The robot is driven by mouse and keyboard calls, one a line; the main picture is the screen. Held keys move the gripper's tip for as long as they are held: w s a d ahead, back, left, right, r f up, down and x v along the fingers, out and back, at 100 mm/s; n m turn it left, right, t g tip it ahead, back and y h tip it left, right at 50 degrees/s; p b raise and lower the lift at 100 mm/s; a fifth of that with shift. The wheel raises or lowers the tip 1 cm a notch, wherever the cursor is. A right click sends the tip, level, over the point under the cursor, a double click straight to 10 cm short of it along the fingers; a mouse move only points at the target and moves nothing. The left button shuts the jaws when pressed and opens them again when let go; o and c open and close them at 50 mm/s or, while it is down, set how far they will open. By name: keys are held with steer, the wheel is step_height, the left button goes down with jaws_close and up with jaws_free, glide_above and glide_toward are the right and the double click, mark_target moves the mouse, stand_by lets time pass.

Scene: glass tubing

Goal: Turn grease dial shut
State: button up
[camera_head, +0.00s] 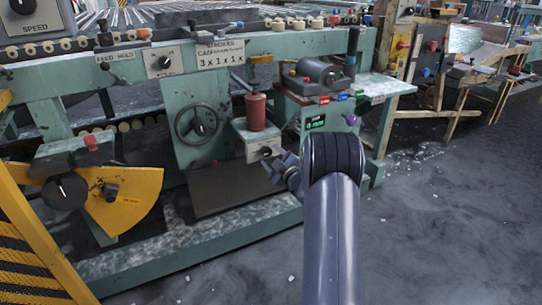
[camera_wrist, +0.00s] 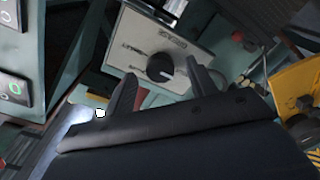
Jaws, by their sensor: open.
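The grease dial (camera_wrist: 160,67) is a round black knob with a light pointer mark on a pale, labelled plate (camera_wrist: 145,38) in the wrist view. In the head view the dial (camera_head: 265,152) is small, on the front of a pale green box below a red cylinder (camera_head: 255,111). My gripper (camera_head: 272,168) is just in front of and below that box, coming from the right. In the wrist view its two dark fingers are apart, one to each side of the dial in the picture. I cannot tell whether they touch it.
A handwheel (camera_head: 197,125) is left of the box. A green-lit display (camera_head: 316,123) and coloured buttons are close on its right. A yellow quadrant plate (camera_head: 125,195) is at the far left. Grey floor (camera_head: 430,220) is open at the right.

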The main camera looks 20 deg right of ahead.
steer(key=s+p, duration=0.2)
steer(key=s, duration=0.7)
steer(key=shift+s+d, duration=0.2)
steer(key=shift+d, duration=0.2)
steer(key=shift+w, duration=0.1)
steer(key=w+b, duration=0.1)
steer(key=w, duration=0.5)
steer(key=w+b, duration=0.1)
steer(key=w, duration=0.2)
steer(key=shift+w+a+f+b, duration=0.1)
steer(key=shift+w+a+b, duration=0.2)
steer(key=shift+a, duration=0.1)
steer(key=shift+w, duration=0.55)
steer(key=shift+s, duration=0.1)
